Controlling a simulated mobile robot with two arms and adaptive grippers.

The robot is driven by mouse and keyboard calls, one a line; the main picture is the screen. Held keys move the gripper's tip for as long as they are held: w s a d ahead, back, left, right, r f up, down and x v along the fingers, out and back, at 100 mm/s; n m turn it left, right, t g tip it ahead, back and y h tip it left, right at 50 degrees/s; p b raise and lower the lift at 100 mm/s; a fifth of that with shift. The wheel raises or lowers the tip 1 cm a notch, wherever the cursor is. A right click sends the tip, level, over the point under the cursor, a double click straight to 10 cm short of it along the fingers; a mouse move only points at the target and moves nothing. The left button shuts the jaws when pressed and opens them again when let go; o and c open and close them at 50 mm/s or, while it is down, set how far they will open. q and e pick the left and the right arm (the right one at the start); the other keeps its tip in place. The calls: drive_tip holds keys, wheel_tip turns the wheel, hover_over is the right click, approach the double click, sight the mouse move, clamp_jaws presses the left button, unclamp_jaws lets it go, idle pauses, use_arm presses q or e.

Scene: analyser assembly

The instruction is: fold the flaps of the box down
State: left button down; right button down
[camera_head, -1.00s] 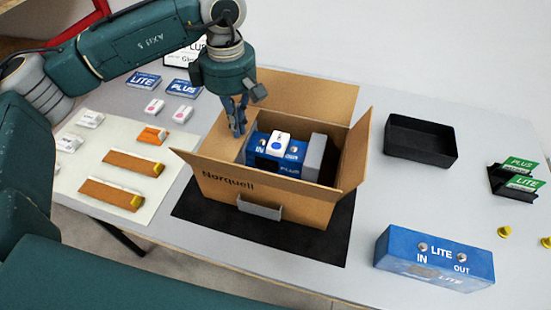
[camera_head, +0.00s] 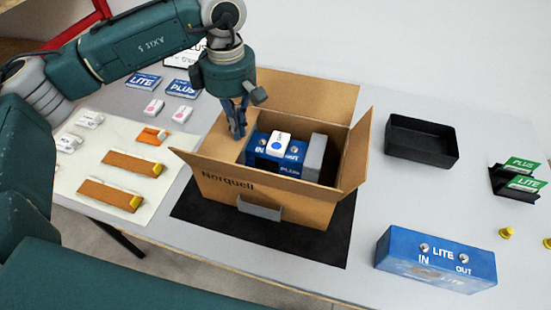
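The open cardboard box (camera_head: 265,207) marked "Norquell" stands on a black mat (camera_head: 190,205). Its back flap (camera_head: 310,95) stands up, its right flap (camera_head: 358,150) leans outward, and its front flap (camera_head: 250,172) sticks out toward me. The left flap (camera_head: 222,140) is partly behind my gripper. Inside lie a blue PLUS unit (camera_head: 262,160), a white piece with a blue dot (camera_head: 280,143) on top of it, and a grey block (camera_head: 316,157). My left gripper (camera_head: 238,132) points down at the box's left side; its fingers look close together, but the gap is unclear. My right gripper is not seen.
A blue LITE unit (camera_head: 436,262) stands at the front right. An empty black tray (camera_head: 420,141) is behind it, with green cards in a black holder (camera_head: 512,182) farther right. A white sheet (camera_head: 95,150) with orange-brown pieces lies left.

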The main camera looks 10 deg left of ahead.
use_arm(q)
wheel_tip(320, 180, up, 8)
drive_tip(key=p, duration=0.4)
drive_tip(key=shift+f, duration=0.25)
